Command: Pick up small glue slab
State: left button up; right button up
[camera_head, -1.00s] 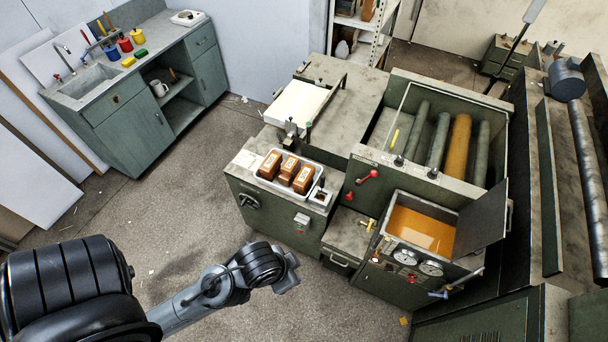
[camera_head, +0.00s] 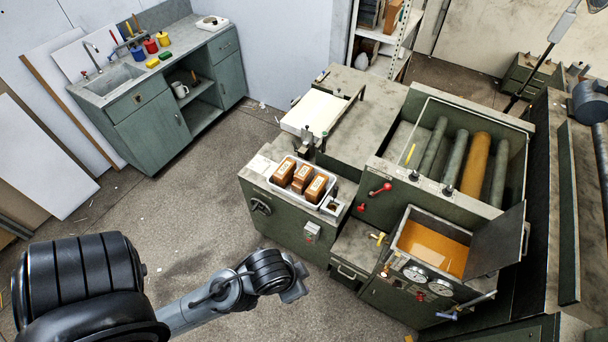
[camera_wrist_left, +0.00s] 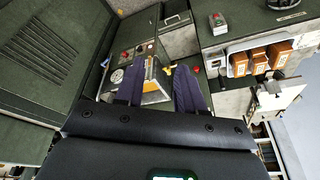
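Three brown glue slabs with pale labels stand side by side in a white tray (camera_head: 291,197) on the green machine's near left top: a left slab (camera_head: 284,174), a middle slab (camera_head: 301,178) and a right slab (camera_head: 317,187). I cannot tell surely which is the small one. The slabs (camera_wrist_left: 259,61) also show at the right of the left wrist view. My left gripper (camera_head: 296,284) is below the tray in the head view, apart from it. In the left wrist view its two fingers (camera_wrist_left: 160,70) are spread with nothing held between them. My right gripper is out of view.
A glue tank (camera_head: 433,248) with a raised lid (camera_head: 497,243) and gauges is right of the tray. Rollers (camera_head: 474,163) lie behind it. A white stack (camera_head: 314,110) is behind the tray. A sink cabinet (camera_head: 155,130) stands back left. Floor (camera_head: 205,205) between is clear.

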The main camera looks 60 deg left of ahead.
pick_arm(q)
jog(key=o, duration=1.1)
jog(key=shift+a, duration=0.15)
